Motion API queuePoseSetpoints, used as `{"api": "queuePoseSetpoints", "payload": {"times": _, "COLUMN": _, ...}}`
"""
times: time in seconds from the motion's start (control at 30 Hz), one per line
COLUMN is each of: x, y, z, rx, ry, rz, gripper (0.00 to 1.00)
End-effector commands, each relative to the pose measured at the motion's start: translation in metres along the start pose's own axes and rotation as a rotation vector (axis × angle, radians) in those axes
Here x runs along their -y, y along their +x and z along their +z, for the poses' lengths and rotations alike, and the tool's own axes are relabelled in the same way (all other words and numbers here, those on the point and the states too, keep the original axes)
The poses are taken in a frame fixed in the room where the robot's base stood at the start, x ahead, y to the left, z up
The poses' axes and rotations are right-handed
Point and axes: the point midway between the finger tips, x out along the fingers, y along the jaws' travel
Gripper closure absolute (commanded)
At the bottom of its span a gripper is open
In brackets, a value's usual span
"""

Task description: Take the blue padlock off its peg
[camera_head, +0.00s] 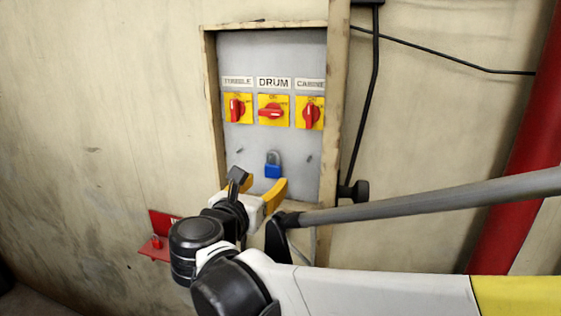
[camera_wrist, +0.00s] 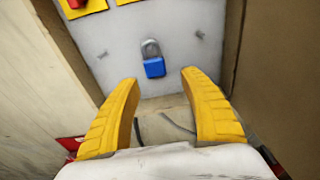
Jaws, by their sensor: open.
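The blue padlock (camera_head: 273,170) with a grey shackle hangs on the grey panel (camera_head: 285,150), below the middle switch. It also shows in the wrist view (camera_wrist: 153,66), beyond and between my fingertips. Its peg is hidden behind the shackle or too small to make out. My gripper (camera_head: 262,187) has yellow fingers and is just below and in front of the padlock in the head view. In the wrist view my gripper (camera_wrist: 160,78) is open and empty, its fingers spread on either side of the padlock's line and apart from it.
Three red rotary switches on yellow plates, the middle one (camera_head: 271,111) labelled DRUM, sit above the padlock. Bare pegs (camera_head: 309,158) stand on either side. A wooden frame (camera_head: 333,110) borders the panel. A red bracket (camera_head: 157,248) is low at left; a red pipe (camera_head: 520,150) is at right.

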Motion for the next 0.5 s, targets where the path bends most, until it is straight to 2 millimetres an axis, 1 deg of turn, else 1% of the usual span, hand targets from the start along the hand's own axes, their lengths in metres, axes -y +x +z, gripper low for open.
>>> {"api": "queuePoseSetpoints", "payload": {"times": 0.17, "x": -0.001, "y": 0.007, "z": 0.000, "rx": 0.002, "ry": -0.004, "rz": 0.001, "gripper": 0.48}}
{"api": "queuePoseSetpoints", "payload": {"times": 0.27, "x": -0.001, "y": 0.017, "z": 0.000, "rx": 0.001, "ry": -0.003, "rz": 0.000, "gripper": 0.48}}
{"api": "queuePoseSetpoints", "payload": {"times": 0.5, "x": 0.000, "y": 0.049, "z": 0.000, "rx": 0.001, "ry": -0.002, "rz": -0.001, "gripper": 0.48}}
